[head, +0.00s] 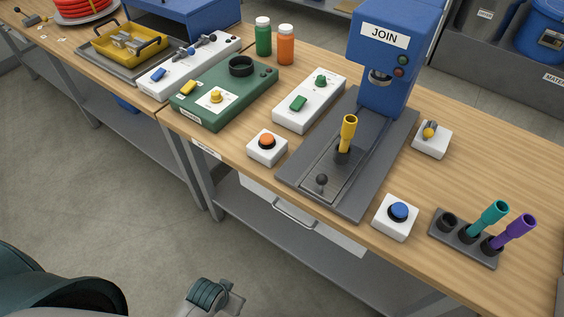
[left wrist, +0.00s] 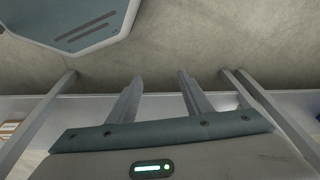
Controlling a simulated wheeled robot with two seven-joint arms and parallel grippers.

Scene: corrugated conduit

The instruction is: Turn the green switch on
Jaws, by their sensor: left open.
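The green rocker switch (head: 298,103) sits on a long white box (head: 283,121) on the workbench, to the left of the blue JOIN press. A round green knob (head: 320,80) is on the far end of the same box. I cannot tell from here which way the rocker is set. My left gripper (left wrist: 160,88) shows in the left wrist view with its two fingers apart and nothing between them. It is below the bench, over the floor, far from the switch. My right gripper is not in view.
The blue JOIN press (head: 383,75) stands right of the white box. A green panel (head: 205,110) is on its left. An orange button (head: 267,141) and a blue button (head: 398,211) sit near the front edge. Green and orange bottles (head: 286,50) stand behind.

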